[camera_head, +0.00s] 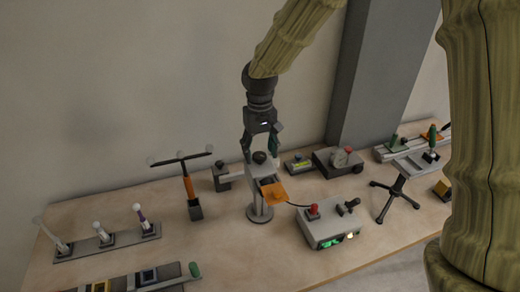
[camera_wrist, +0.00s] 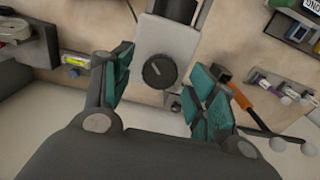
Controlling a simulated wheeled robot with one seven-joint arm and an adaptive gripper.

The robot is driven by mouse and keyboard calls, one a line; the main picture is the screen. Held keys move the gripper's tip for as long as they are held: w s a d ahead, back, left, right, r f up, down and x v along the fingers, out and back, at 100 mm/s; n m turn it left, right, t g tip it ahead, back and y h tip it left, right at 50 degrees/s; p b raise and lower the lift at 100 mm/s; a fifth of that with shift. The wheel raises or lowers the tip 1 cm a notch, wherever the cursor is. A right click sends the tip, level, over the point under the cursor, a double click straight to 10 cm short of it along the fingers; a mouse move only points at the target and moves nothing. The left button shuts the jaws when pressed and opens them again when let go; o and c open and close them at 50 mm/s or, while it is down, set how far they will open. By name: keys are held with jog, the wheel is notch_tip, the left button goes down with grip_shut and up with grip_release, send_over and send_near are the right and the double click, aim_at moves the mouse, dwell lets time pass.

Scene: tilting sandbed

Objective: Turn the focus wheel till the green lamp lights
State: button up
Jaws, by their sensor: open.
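The likely focus wheel is a round black knob (camera_head: 260,157) with a pale pointer line, on top of a grey head (camera_head: 262,172) carried by a post with a round foot. In the wrist view the knob (camera_wrist: 159,70) lies between my fingers. My gripper (camera_head: 262,143) is open just above it, pointing down, with one teal-padded finger on each side; contact cannot be told. A grey control box (camera_head: 335,226) stands to the right. Its front shows a green glow (camera_head: 325,244) and a small pale-yellow light (camera_head: 351,236); I cannot tell which is the lamp.
An orange plate (camera_head: 273,193) juts from the head's front. A black-and-orange T-shaped stand (camera_head: 188,187) is at left, near a rack of handled tools (camera_head: 105,240). A tripod stand (camera_head: 397,192) is at right. The table's front middle is clear.

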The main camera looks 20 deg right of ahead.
jog(key=shift+w+f, duration=0.1)
jog(key=shift+f, duration=0.5)
jog(key=shift+r, duration=0.1)
jog(key=c, duration=1)
jog(key=shift+c, duration=0.2)
jog(key=shift+m, duration=0.3)
jog(key=m+p, duration=0.2)
jog(key=m, duration=0.2)
jog(key=shift+r, duration=0.1)
jog(key=m+p, duration=0.1)
jog(key=m, duration=0.4)
jog(key=shift+p, duration=0.35)
